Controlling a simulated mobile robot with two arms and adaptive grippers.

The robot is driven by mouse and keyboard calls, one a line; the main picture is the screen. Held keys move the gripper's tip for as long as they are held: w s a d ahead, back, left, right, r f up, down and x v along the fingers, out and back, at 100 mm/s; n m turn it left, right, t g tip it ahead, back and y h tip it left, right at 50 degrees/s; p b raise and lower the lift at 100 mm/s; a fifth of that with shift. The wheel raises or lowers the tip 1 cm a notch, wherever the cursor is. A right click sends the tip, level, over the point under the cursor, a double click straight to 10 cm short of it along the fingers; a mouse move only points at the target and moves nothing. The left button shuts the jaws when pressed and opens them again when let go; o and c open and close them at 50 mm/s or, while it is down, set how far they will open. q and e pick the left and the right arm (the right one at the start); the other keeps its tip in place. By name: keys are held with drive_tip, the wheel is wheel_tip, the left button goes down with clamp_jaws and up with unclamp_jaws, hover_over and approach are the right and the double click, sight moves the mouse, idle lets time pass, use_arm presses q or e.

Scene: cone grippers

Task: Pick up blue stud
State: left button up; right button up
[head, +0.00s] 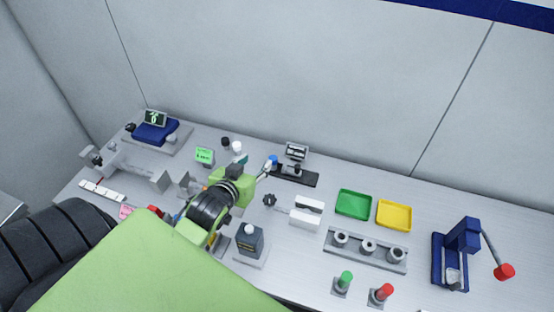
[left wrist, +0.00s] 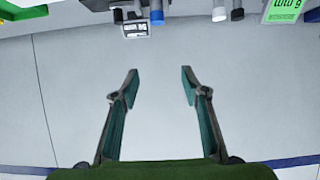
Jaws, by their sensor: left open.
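The blue stud (head: 272,161) stands at the back of the bench beside a dark block. In the left wrist view, which looks upside down, the blue stud (left wrist: 157,17) shows at the top edge, roughly in line with the gap between my fingers. My left gripper (head: 254,165) is close to the stud in the head view. Its two fingers (left wrist: 159,78) are spread apart with nothing between them. The stud appears outside the fingers, apart from the tips. My right gripper is not in view.
A dark plate (head: 308,179) with a grey fitting lies right of the stud. A small display (head: 297,150) stands behind it. A white knob (head: 237,146) and a green-screened device (head: 204,155) stand to the left. Green (head: 353,204) and yellow (head: 394,215) trays lie to the right.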

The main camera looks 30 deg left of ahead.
use_arm(q)
wheel_tip(320, 180, down, 6)
drive_tip(key=b, duration=0.6)
drive_tip(key=p, duration=0.1)
approach(272, 159)
drive_tip(key=x, duration=0.4)
drive_tip(key=shift+s, duration=0.1)
drive_tip(key=shift+w+a+f+p, duration=0.15)
drive_tip(key=shift+w+f+p, duration=0.1)
drive_tip(key=shift+w+p, duration=0.2)
drive_tip(key=shift+p+x, duration=0.45)
drive_tip(key=shift+x, duration=1.75)
drive_tip(key=shift+f, duration=0.1)
clamp_jaws()
